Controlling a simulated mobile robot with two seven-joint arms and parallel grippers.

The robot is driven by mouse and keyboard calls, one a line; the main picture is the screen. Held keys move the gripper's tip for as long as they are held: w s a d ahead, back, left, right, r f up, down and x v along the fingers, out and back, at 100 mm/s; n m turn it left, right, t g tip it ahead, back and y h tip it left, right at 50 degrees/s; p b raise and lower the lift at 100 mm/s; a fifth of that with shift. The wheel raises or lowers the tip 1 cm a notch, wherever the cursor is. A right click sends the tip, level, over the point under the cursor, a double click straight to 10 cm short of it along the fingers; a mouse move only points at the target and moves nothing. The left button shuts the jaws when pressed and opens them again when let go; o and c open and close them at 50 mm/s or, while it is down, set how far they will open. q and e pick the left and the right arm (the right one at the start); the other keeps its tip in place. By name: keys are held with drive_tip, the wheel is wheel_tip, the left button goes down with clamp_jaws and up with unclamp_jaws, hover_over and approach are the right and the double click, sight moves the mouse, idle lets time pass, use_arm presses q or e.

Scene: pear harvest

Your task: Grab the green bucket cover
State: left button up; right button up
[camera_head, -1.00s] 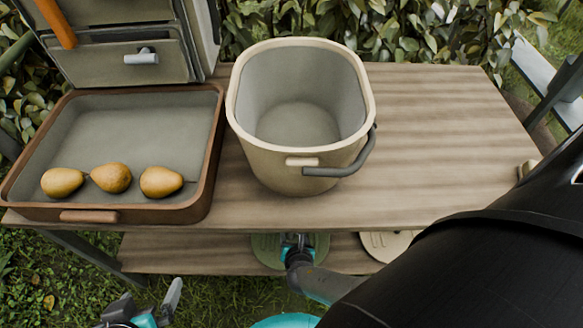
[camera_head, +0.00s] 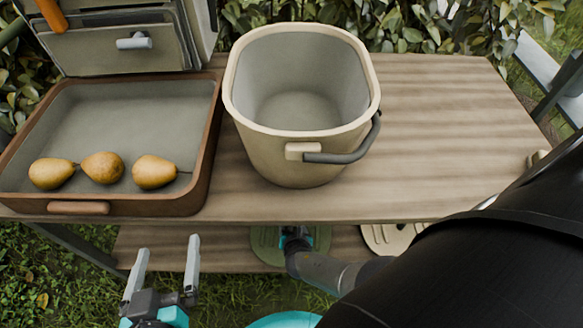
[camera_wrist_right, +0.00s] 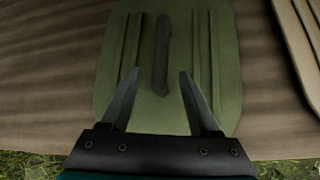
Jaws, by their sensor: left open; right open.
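The green bucket cover (camera_head: 265,241) lies flat on the lower shelf below the bucket, partly hidden by my right arm. In the right wrist view the green cover (camera_wrist_right: 222,60) fills the middle, with a dark raised handle (camera_wrist_right: 161,55) running along its centre. My right gripper (camera_wrist_right: 153,82) is open over the cover's near part, one finger on each side of the handle's near end. I cannot tell whether the fingers touch the cover. My left gripper (camera_head: 167,252) is open and empty, in front of the table below the tray.
A beige bucket (camera_head: 290,160) with a dark handle stands on the table top (camera_head: 450,130). A brown-rimmed tray (camera_head: 110,205) with three pears (camera_head: 102,168) is at left. A beige cover (camera_head: 390,237) lies right of the green one. The table top's right side is clear.

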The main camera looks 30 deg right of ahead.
drive_tip(key=shift+w+d+f+b, duration=0.2)
drive_tip(key=shift+w+f+b, duration=0.2)
use_arm(q)
drive_tip(key=shift+s+d+r+n+t+h+b, duration=0.25)
drive_tip(key=shift+d+r+t, duration=0.2)
drive_tip(key=shift+t, duration=0.3)
drive_tip(key=shift+s+d+r+n+t+h+b, duration=0.15)
drive_tip(key=shift+s+d+r+t+h, duration=0.25)
drive_tip(key=shift+t, duration=0.35)
use_arm(e)
drive_tip(key=shift+w+d+f, duration=0.1)
drive_tip(key=shift+w+f, duration=0.15)
use_arm(q)
drive_tip(key=shift+w+a+r, duration=0.1)
use_arm(e)
drive_tip(key=shift+c, duration=0.3)
clamp_jaws()
